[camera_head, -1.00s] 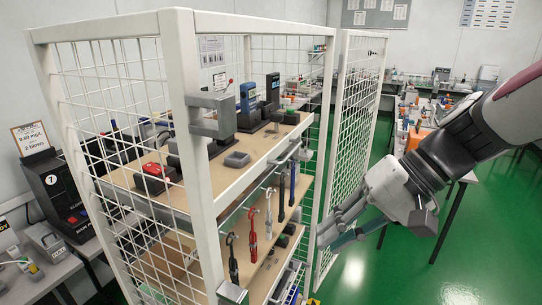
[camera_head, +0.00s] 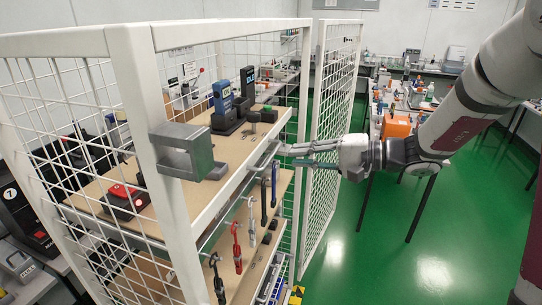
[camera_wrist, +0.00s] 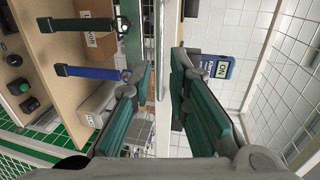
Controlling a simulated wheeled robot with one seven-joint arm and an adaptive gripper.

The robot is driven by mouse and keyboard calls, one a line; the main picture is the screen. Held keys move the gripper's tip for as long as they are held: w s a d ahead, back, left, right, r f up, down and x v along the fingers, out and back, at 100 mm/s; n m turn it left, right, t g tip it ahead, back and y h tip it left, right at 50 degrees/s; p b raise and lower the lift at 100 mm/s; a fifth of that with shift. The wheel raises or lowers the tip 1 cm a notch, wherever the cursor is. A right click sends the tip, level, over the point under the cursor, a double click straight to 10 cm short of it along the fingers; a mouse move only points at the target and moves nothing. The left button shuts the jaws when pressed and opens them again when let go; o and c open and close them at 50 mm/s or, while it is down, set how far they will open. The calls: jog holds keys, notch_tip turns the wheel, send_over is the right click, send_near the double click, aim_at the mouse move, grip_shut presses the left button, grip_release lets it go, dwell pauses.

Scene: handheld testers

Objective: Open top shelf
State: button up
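The top shelf (camera_head: 88,196) is a wooden board with a pale front rail inside a white mesh cage. A grey bar handle (camera_head: 264,156) sits on its front rail, towards the far end. My gripper (camera_head: 284,156) points left at that end of the rail, close to the handle. In the wrist view my gripper (camera_wrist: 162,72) is open, with a finger on each side of a pale upright strip, which looks like the shelf's front edge. I cannot tell whether either finger touches it.
The cage door (camera_head: 332,130) stands open beside my arm. A grey latch block (camera_head: 188,150) is on the near post. Testers (camera_head: 222,100) and a red device (camera_head: 124,198) stand on the top shelf. Tools hang below its front.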

aim_at(271, 155)
jog(key=x, duration=0.7)
jog(key=shift+w+a+p, duration=0.1)
jog(key=shift+a+p, duration=0.3)
grip_shut()
